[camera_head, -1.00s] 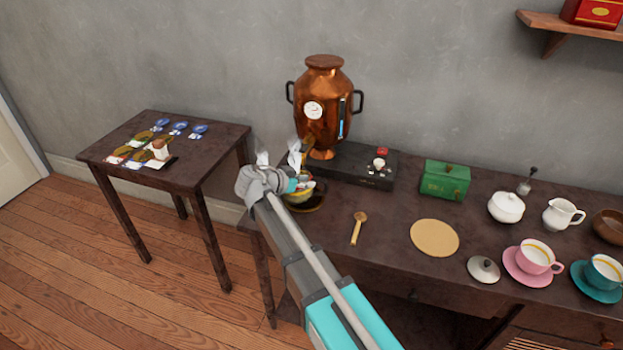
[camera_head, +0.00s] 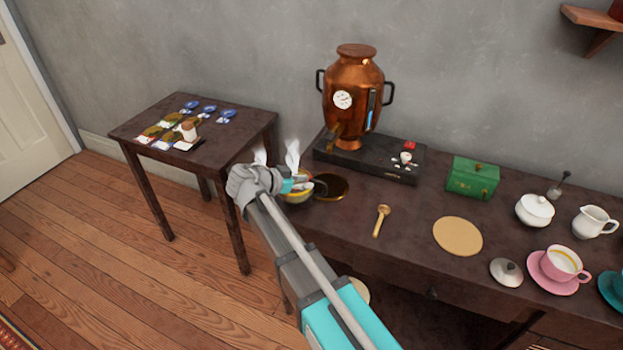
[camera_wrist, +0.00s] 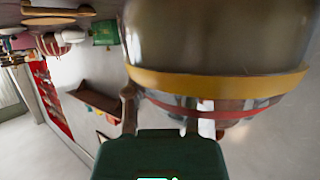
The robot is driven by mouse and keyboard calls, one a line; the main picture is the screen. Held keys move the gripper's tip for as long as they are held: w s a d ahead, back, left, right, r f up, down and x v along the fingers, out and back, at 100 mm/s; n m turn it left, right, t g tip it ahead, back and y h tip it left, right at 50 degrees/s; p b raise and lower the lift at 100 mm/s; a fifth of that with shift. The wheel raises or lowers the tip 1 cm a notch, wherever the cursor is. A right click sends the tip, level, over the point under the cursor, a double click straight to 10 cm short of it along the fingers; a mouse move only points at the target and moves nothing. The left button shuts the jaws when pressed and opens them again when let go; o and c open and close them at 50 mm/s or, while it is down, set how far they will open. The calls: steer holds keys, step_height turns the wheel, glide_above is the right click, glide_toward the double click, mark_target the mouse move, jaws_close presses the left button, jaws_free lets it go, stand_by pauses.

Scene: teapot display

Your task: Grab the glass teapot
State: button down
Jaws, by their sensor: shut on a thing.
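The glass teapot (camera_head: 299,197) shows only as a small yellow-banded part behind my gripper (camera_head: 280,172) in the head view. In the wrist view the teapot (camera_wrist: 220,45) fills the upper right, with a yellow band and a red band below it. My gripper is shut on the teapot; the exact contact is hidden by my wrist. The teapot is left of a dark round gold-rimmed plate (camera_head: 333,188), near the table's left end. I cannot tell its height above the table.
A copper samovar (camera_head: 353,90) stands behind on a black base (camera_head: 375,160). A wooden spoon (camera_head: 381,220), a round tan mat (camera_head: 457,236) and a green box (camera_head: 473,177) lie to the right. A small side table (camera_head: 245,125) with samples stands left; a floor gap lies between the tables.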

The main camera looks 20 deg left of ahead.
mark_target(287, 198)
steer(key=shift+s+a, duration=0.8)
steer(key=shift+s, duration=0.2)
steer(key=shift+s+a, duration=0.8)
steer(key=shift+s, duration=0.2)
steer(key=shift+s+a, duration=0.1)
